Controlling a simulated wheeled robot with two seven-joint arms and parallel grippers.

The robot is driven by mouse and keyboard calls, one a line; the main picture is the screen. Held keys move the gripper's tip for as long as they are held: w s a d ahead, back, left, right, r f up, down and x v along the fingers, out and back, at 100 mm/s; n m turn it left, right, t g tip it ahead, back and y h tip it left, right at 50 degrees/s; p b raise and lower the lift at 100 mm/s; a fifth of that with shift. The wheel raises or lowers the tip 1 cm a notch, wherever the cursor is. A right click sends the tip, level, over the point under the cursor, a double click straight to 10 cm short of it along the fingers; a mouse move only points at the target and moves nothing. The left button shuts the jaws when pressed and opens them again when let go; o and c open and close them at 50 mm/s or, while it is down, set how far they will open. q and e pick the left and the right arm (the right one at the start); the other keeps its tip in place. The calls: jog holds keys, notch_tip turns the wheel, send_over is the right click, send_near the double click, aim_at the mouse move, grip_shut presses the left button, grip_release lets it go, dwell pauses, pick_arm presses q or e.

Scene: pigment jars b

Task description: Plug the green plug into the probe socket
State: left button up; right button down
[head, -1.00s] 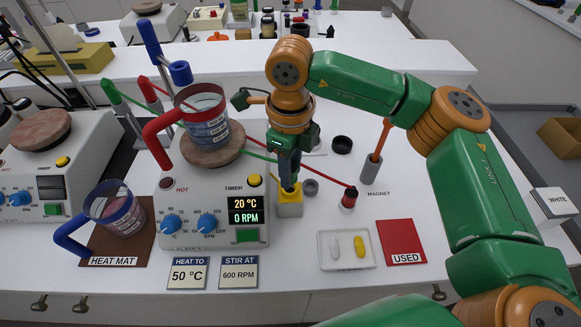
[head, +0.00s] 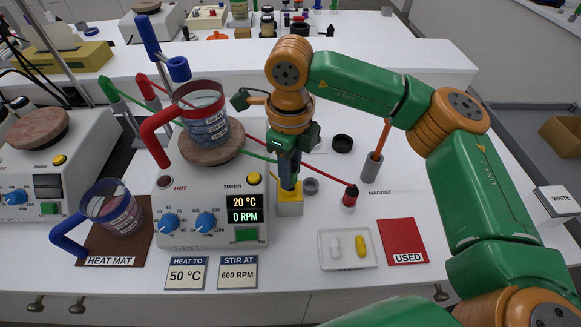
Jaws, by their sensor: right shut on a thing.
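My right gripper (head: 289,184) points straight down and is shut at the top of a small yellow block (head: 290,207). The block stands against the right side of the hotplate (head: 190,225); it may be the probe socket, but no label shows. A green cable (head: 258,157) runs from the green-handled probe (head: 112,92) to my right gripper. The green plug itself is hidden by the fingers, and I cannot tell how deep it sits. A red plug (head: 350,197) on the red cable stands apart on the table, to the right. My left gripper is out of view.
A beaker with a red handle (head: 205,122) sits on the hotplate's top. A blue-handled beaker (head: 112,210) is on the brown heat mat (head: 88,247). A grey ring (head: 310,186), a magnet holder (head: 371,168), a white tray (head: 327,262) and a red card (head: 402,236) lie right.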

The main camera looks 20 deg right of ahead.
jog(key=shift+f+b, duration=0.75)
jog(key=shift+f, duration=0.15)
jog(key=shift+c, duration=2.3)
grip_release()
jog(key=shift+r, duration=0.1)
notch_tip(320, 180, up, 7)
jog(key=shift+r+b, duration=0.1)
jog(key=shift+b, duration=0.4)
